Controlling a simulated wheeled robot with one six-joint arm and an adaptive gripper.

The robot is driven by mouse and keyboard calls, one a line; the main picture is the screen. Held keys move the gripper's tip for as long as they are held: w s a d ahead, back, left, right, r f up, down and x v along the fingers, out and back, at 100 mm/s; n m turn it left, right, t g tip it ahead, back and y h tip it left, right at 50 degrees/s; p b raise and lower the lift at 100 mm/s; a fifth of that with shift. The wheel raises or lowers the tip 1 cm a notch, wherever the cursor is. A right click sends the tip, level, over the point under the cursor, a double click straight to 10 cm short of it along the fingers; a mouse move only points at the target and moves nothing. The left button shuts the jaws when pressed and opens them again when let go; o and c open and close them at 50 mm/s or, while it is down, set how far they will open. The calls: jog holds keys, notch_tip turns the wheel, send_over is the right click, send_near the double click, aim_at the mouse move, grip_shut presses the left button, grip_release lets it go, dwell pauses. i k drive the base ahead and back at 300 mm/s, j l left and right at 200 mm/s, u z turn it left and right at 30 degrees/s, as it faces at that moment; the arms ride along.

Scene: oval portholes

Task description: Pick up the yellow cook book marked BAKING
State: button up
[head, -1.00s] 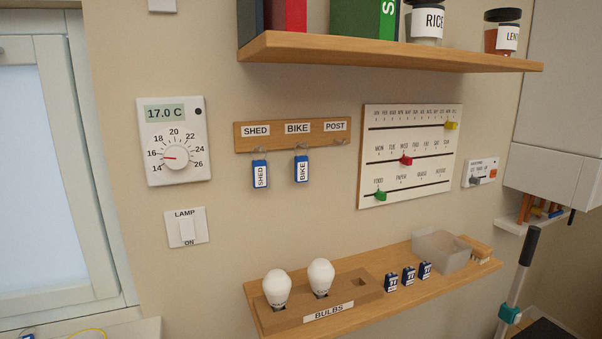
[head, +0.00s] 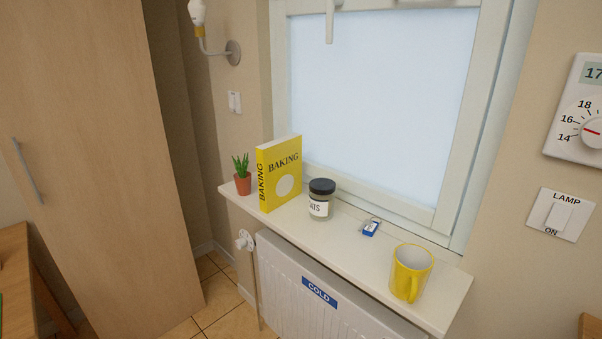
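The yellow cook book marked BAKING (head: 281,176) stands upright toward the left end of the white windowsill (head: 345,247). Its front cover, with a pale round shape, and its spine, also marked BAKING, face the camera. A potted plant stands close to its left and a dark-lidded jar to its right. My gripper is not in view.
The small plant (head: 242,177) is in a terracotta pot. The jar (head: 320,203), a blue-and-white tag (head: 371,227) and a yellow mug (head: 409,273) sit along the sill. A radiator marked COLD (head: 290,285) is below, a tall wooden cabinet (head: 90,150) at left.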

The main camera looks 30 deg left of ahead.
aim_at(280, 161)
jog(key=k+j+u, duration=0.15)
jog(key=j+u, duration=0.15)
jog(key=j, duration=1.15)
jog(key=j+u, duration=0.3)
jog(key=j, duration=1.15)
